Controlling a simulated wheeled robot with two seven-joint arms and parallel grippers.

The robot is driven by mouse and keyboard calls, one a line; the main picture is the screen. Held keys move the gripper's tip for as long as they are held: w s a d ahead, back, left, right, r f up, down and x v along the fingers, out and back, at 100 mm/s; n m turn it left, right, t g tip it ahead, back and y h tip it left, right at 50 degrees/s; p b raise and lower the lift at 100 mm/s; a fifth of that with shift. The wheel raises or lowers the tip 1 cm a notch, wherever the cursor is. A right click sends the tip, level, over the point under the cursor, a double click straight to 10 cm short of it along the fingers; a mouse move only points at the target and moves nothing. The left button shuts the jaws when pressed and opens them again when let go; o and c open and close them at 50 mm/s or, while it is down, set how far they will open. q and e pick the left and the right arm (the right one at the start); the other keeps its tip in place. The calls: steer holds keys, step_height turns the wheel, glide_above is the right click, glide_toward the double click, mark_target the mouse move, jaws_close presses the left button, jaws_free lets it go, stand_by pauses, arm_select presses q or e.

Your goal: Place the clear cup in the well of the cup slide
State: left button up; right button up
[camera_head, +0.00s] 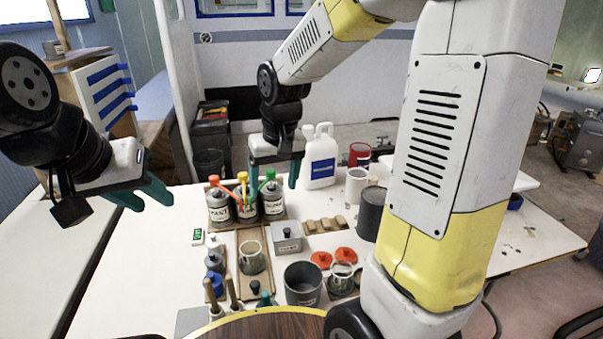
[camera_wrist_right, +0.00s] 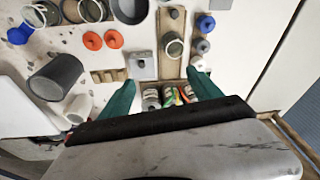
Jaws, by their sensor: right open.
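Two see-through cups stand on the table. One clear cup (camera_head: 252,256) stands upright on a long wooden strip (camera_head: 247,235), which looks like the cup slide; I cannot tell whether it sits in a well. They also show in the right wrist view, the cup (camera_wrist_right: 173,45) on the strip (camera_wrist_right: 168,22). My right gripper (camera_head: 274,178) is open and empty above the labelled bottles, beyond both cups. My left gripper (camera_head: 145,198) is open and empty over the table's left side.
Labelled bottles (camera_head: 219,206) with coloured tops stand behind the strip. A grey knobbed box (camera_head: 287,239), orange discs (camera_head: 320,259), a dark grey pot (camera_head: 303,285) and a dark canister (camera_head: 370,215) crowd the right. A white jug (camera_head: 320,162) stands behind. The table's left side is bare.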

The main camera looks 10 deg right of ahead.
steer(key=s+d+r+t, duration=0.1)
steer(key=s+d+r, duration=0.1)
steer(key=s, duration=0.3)
steer(key=s+d+r+m+t, duration=0.1)
steer(key=s+d+r, duration=0.1)
steer(key=s+r, duration=0.2)
steer(key=s+d+r+t+y, duration=0.1)
steer(key=s+d+r, duration=0.1)
steer(key=s, duration=0.3)
steer(key=shift+s+d+r+m+t, duration=0.3)
steer(key=shift+s+d+r+t, duration=0.1)
steer(key=shift+r, duration=0.4)
